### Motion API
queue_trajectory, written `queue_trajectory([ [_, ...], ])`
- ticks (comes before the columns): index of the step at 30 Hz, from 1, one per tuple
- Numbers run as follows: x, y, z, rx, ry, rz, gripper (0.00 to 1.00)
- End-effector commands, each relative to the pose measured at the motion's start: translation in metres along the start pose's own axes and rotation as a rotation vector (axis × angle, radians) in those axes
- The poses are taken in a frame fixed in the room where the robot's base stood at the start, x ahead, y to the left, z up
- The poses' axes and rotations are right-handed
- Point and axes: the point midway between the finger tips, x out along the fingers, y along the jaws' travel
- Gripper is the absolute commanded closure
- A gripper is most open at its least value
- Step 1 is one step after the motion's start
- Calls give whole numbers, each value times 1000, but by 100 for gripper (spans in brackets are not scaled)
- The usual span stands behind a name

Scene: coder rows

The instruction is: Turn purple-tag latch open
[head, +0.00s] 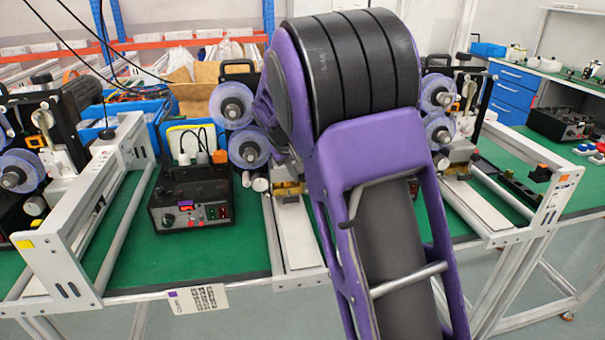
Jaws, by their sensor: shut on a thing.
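My purple and black arm fills the middle of the head view and covers much of the centre machine. My gripper is not visible; the arm hides that area. I cannot make out the purple-tag latch. A white card with a purple patch (198,299) hangs at the table's front edge, left of my arm. A black control box (190,200) with a small purple mark stands on the green table behind it. The centre machine shows clear reels (232,104) and a pale rail (290,235) left of my arm.
A left machine frame (55,265) carries a yellow tag, and a right frame (550,205) carries an orange tag. The green table top (235,260) is bare in front of the control box. Blue bins (140,110) stand behind.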

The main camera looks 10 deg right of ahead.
Motion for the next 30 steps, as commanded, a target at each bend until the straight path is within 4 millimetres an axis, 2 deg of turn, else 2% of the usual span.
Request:
queue_trajectory([
  [12, 2, -6, 1, -77, -1, 184, 100],
  [30, 2, -5, 1, -103, -3, 249, 100],
])
